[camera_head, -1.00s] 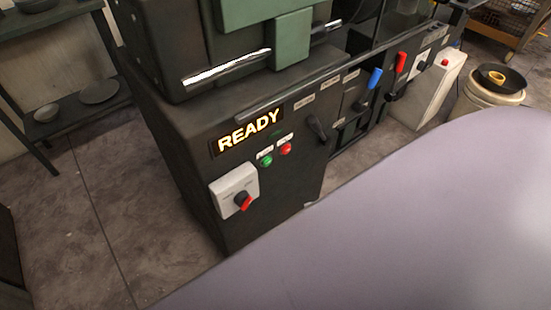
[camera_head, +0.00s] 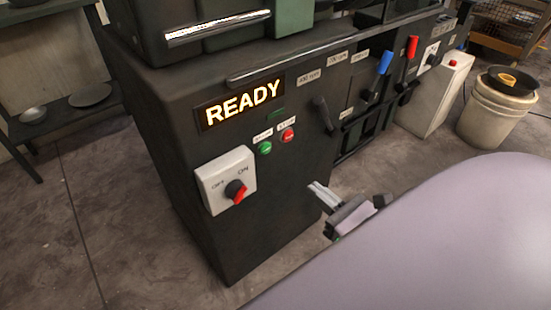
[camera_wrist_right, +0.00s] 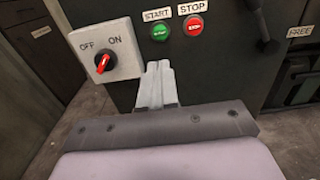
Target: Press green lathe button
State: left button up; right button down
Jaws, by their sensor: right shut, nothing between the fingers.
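The green START button (camera_head: 265,148) is on the dark front panel of the lathe (camera_head: 200,240), left of the red STOP button (camera_head: 288,135). In the right wrist view the green button (camera_wrist_right: 160,32) shows just above the fingertips. My right gripper (camera_head: 315,188) is shut and empty, below and to the right of both buttons in the head view. Its closed fingers also show in the right wrist view (camera_wrist_right: 159,66), pointing toward the panel below the green button. A gap shows between the fingers and the button. My left gripper is not in view.
The lit READY sign (camera_head: 243,104) is above the buttons. A white OFF/ON switch box (camera_head: 210,190) with a red-tipped knob is left of them. A black lever (camera_head: 322,115), a blue lever (camera_head: 383,62) and a red lever (camera_head: 412,47) are to the right. A white bucket (camera_head: 495,120) stands far right.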

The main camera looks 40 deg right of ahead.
jog(key=shift+w, duration=0.1)
jog(key=p, duration=0.2)
send_near(267, 149)
jog(key=w, duration=0.6)
jog(key=shift+w+a, duration=0.25)
jog(key=shift+a, duration=0.1)
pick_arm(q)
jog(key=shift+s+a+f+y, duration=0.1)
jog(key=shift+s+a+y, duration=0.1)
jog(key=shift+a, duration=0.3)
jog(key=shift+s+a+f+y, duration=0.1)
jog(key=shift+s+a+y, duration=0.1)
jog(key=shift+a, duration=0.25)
pick_arm(e)
jog(key=shift+w, duration=0.15)
